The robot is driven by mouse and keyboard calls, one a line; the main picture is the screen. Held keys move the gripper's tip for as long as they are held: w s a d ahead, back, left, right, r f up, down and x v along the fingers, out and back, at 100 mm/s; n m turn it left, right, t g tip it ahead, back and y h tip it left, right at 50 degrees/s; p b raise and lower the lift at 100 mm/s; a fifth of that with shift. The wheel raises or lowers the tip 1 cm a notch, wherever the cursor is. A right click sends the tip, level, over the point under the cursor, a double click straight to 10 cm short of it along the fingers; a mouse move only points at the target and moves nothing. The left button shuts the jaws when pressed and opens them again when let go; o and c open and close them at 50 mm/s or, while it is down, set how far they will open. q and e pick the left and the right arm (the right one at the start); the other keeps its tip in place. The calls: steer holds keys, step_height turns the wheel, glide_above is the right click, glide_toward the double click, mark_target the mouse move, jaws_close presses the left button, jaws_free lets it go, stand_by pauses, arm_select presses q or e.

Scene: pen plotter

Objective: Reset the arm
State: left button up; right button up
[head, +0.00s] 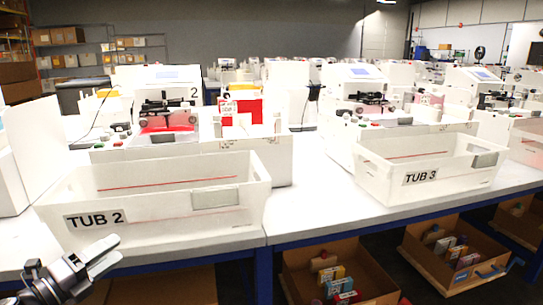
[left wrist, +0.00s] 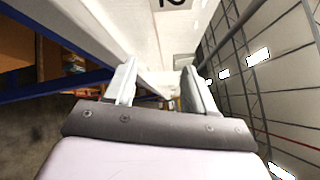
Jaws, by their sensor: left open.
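My left gripper (head: 103,256) is at the lower left of the head view, in front of the white table's front edge and below the tub marked TUB 2 (head: 140,222). Its two fingers are apart with nothing between them. In the left wrist view the open fingers (left wrist: 160,85) show with a gap, and part of a white tub with black lettering (left wrist: 172,4) is at the top. My right gripper is not in view.
A tub marked TUB 3 (head: 455,181) stands to the right on the white table (head: 310,205). White plotter machines (head: 160,85) stand behind the tubs. Cardboard boxes with small packs (head: 340,255) sit below the table. The tubs look empty apart from a red line inside.

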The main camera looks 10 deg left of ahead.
arm_select(q)
steer(key=s+d+f+n+g+y, duration=0.2)
steer(key=s+d+f+n, duration=0.4)
steer(key=d+f+n, duration=0.35)
steer(key=s+d+f+n+g+y, duration=0.25)
steer(key=s+d+f+n, duration=0.25)
steer(key=d+f+n, duration=0.5)
steer(key=s+d+f+n+g+h, duration=0.2)
steer(key=s+d+f+n+g, duration=0.15)
steer(key=s+d, duration=0.35)
step_height(320, 180, up, 9)
steer(key=p, duration=1.2)
steer(key=shift+w+a, duration=0.15)
steer(key=shift+a, duration=0.25)
steer(key=shift+y, duration=0.25)
